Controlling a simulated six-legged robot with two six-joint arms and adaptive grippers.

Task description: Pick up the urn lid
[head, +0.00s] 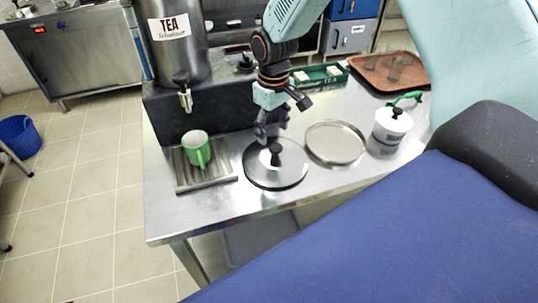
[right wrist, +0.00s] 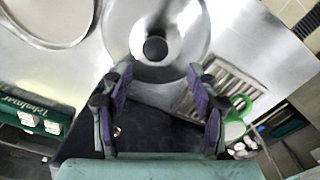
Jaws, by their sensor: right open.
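The urn lid (head: 260,177) is a round shiny metal disc with a black knob (head: 275,150). It lies flat on the steel table, right of the drip tray. In the right wrist view the lid (right wrist: 190,30) is at top centre, with its knob (right wrist: 155,48) ahead of the fingertips. My right gripper (head: 280,120) is open and empty, just above and behind the lid. In the right wrist view its purple-padded fingers (right wrist: 160,82) are spread either side of the knob's line, apart from it. My left gripper is not in view.
A tea urn (head: 180,50) stands on a black base behind a slatted drip tray (head: 183,183) holding a green mug (head: 196,149). Right of the lid are a round metal tray (head: 335,143), a white pot (head: 392,124) and a brown tray (head: 415,80). The table's front strip is clear.

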